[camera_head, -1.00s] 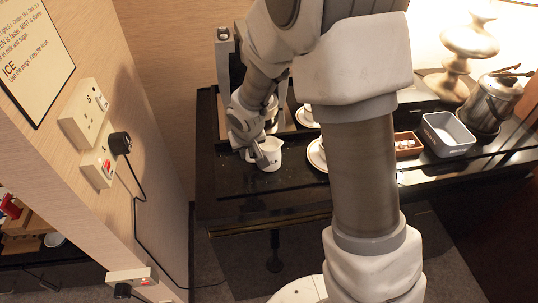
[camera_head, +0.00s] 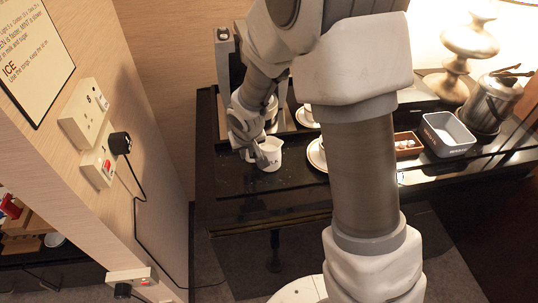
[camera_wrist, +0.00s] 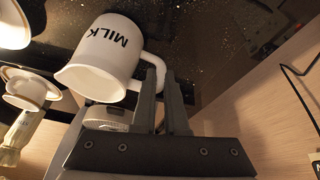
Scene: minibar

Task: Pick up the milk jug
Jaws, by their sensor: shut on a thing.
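The milk jug (camera_wrist: 98,58) is white with "MILK" in dark letters and a handle. In the wrist view my gripper (camera_wrist: 161,80) has its dark fingers at the handle, on the right side of the jug, and is shut on it. In the head view the jug (camera_head: 270,153) is at the left part of the dark counter, with my gripper (camera_head: 257,150) at its left side. Whether the jug's base touches the counter is hard to tell. My arm hides part of the counter.
White cups on saucers (camera_head: 317,156) stand just right of the jug. A brown sugar box (camera_head: 407,144), a white bin (camera_head: 447,134), a metal ice bucket (camera_head: 490,103) and a lamp (camera_head: 462,50) are further right. A wall with sockets (camera_head: 85,118) stands on the left.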

